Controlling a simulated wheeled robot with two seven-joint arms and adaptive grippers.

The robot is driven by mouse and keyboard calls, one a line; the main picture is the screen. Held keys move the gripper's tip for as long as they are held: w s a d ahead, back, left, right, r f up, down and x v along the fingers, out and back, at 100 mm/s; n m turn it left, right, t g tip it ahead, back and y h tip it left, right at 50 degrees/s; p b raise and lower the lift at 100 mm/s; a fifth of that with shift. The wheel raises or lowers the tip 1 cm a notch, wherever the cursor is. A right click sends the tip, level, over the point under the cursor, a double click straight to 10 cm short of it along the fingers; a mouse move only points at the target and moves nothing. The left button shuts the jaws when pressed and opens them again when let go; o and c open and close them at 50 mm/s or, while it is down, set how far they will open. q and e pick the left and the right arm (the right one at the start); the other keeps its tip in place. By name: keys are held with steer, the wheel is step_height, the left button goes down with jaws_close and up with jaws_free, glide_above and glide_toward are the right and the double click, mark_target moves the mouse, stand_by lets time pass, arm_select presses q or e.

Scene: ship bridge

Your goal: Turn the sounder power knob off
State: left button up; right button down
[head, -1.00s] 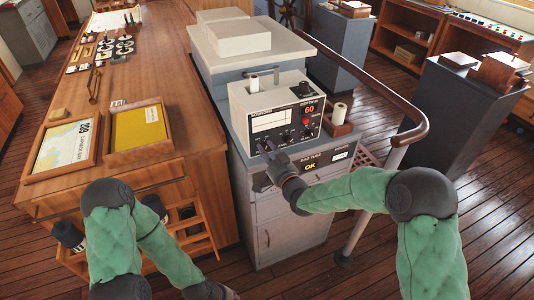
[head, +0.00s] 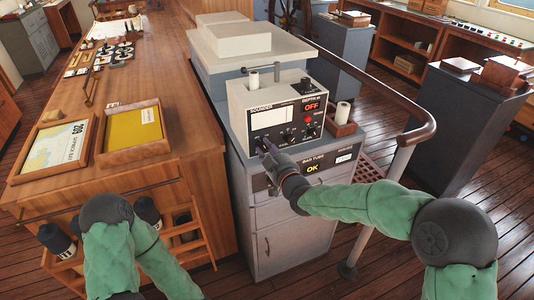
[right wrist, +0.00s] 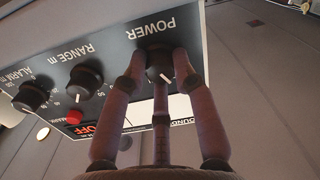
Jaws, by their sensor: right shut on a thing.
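The sounder (head: 243,103) is a white box with a black front panel on the grey cabinet. Its depth display (head: 312,106) reads OFF in red. In the right wrist view the black power knob (right wrist: 160,64) sits under the POWER label, with a white pointer line. My right gripper (head: 268,149) is at the panel's lower left; in the right wrist view its fingers (right wrist: 160,75) are closed around the power knob. The head view hides the knob behind the gripper.
The range knob (right wrist: 86,80) and alarm knob (right wrist: 31,96) are beside the power knob. A handrail (head: 418,132) runs right of the cabinet. A wooden chart table (head: 185,120) with two framed trays stands at the left.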

steer(key=shift+n, duration=0.6)
steer(key=c, duration=1)
jaws_free()
steer(key=v, duration=1.2)
steer(key=shift+a, duration=0.1)
